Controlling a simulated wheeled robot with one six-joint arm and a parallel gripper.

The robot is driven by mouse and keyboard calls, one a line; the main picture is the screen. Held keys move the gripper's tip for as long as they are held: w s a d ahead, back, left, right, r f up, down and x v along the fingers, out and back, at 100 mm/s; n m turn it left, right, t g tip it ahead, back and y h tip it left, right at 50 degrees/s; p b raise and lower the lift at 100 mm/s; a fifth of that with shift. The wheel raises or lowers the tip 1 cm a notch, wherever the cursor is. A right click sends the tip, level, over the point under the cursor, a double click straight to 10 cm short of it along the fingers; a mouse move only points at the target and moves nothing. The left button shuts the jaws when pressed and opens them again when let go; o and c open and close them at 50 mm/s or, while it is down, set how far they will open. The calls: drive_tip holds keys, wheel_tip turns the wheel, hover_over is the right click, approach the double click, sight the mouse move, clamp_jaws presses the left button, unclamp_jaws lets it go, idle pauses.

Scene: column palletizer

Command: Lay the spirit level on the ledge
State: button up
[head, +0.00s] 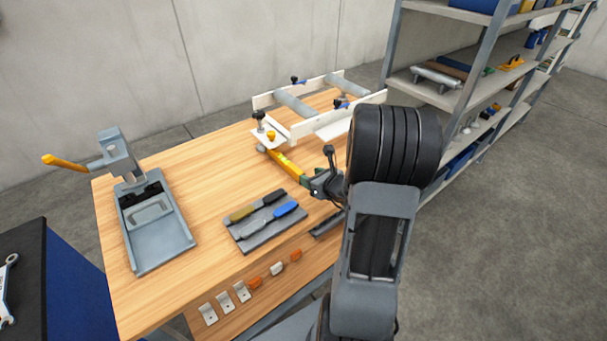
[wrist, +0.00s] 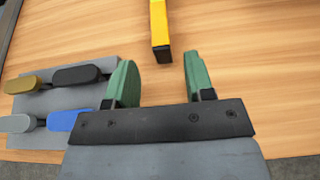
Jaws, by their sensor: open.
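The spirit level is a yellow bar (head: 287,164) lying on the wooden bench top, near the white frame. In the wrist view its yellow body and dark end (wrist: 159,25) lie just ahead of the gap between my fingers. My gripper (wrist: 158,66) is open, with green finger pads apart and nothing between them. In the head view my gripper (head: 306,179) is close to the level's near end. A dark grey strip (head: 326,224) at the bench's front edge may be the ledge; my arm partly hides it.
A grey mat (head: 262,238) with brushes or files lies left of my gripper. A grey lever tool on a tray (head: 160,247) stands at the left. A white frame with rollers (head: 338,122) stands at the back. Shelves (head: 455,95) are at the right.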

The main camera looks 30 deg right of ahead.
drive_tip(key=v, duration=0.3)
drive_tip(key=shift+r, duration=0.1)
drive_tip(key=s+a+r+n+g+y, duration=0.2)
drive_tip(key=a+n+g+y, duration=0.1)
drive_tip(key=a+n, duration=0.5)
drive_tip(key=s+a+r+n+g+y, duration=0.2)
drive_tip(key=a+n+g+y, duration=0.1)
drive_tip(key=a+n, duration=0.55)
drive_tip(key=s+a+r+n+g+h, duration=0.1)
drive_tip(key=s+n+g+h, duration=0.1)
drive_tip(key=n, duration=0.6)
drive_tip(key=s+a+r+n+g+h, duration=0.1)
drive_tip(key=s+r+n+g+h, duration=0.1)
drive_tip(key=s+n+h, duration=0.2)
drive_tip(key=s+n, duration=0.2)
drive_tip(key=n, duration=0.2)
drive_tip(key=shift+s+a+r, duration=0.2)
drive_tip(key=shift+a+r, duration=0.1)
drive_tip(key=shift+r, duration=0.05)
drive_tip(key=shift+s+d+r+n+h, duration=0.1)
drive_tip(key=shift+d+r+n+h, duration=0.1)
drive_tip(key=shift+n+h, duration=0.25)
drive_tip(key=shift+s+d+r+n+h, duration=0.15)
drive_tip(key=shift+r+n+h, duration=0.1)
drive_tip(key=shift+n, duration=0.35)
drive_tip(key=shift+c, duration=0.6)
drive_tip(key=shift+w, duration=0.1)
